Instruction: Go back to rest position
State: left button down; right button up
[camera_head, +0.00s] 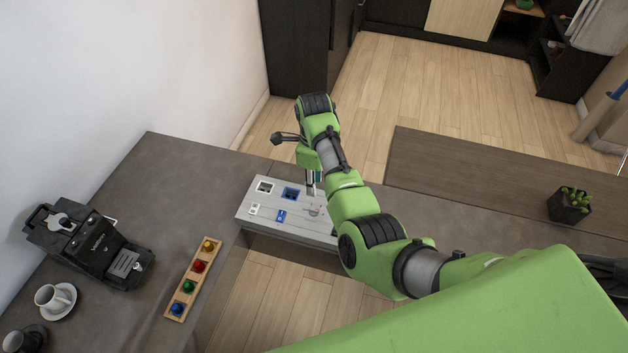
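My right arm reaches in from the lower right and bends over a light grey panel (243,213) on the counter. My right gripper (312,190) points down over the right part of the panel, partly hidden by its own arm. It is too small to tell whether its fingers are open or shut, or whether they touch the panel. My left gripper is not in view. The panel carries a white socket (265,187), a blue socket (291,193), a small white switch (254,209) and a small blue switch (281,215).
A wooden strip (176,307) with yellow, red, green and blue knobs lies on the counter (150,190). A black coffee machine (95,245) and a white cup on a saucer (72,302) stand at the left. A potted plant (570,207) stands at the right.

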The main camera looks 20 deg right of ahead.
dwell(0.5)
jog(key=s+d+f+n+t+h, duration=0.1)
jog(key=s+d+f+n, duration=0.25)
jog(key=s+n, duration=0.4)
jog(key=s+d+f+n+t, duration=0.1)
jog(key=s+d+f+n, duration=0.1)
jog(key=s+d+n, duration=0.5)
jog(key=s+a+r+n+t, duration=0.1)
jog(key=s+a+r+n, duration=0.1)
jog(key=s+r+n, duration=0.3)
jog(key=s+a+n+y, duration=0.1)
jog(key=s+a+n, duration=0.2)
jog(key=s, duration=0.4)
jog(key=s+a+r+n+t, duration=0.1)
jog(key=s+a+r+n, duration=0.15)
jog(key=s+n, duration=0.2)
jog(key=s+f+g+b, duration=0.25)
jog(key=f+b, duration=0.25)
jog(key=f, duration=2.6)
jog(key=s+d+f+b, duration=0.3)
jog(key=s+f, duration=1.4)
jog(key=f, duration=0.2)
jog(key=shift+s+f, duration=0.15)
jog(key=shift+s, duration=0.1)
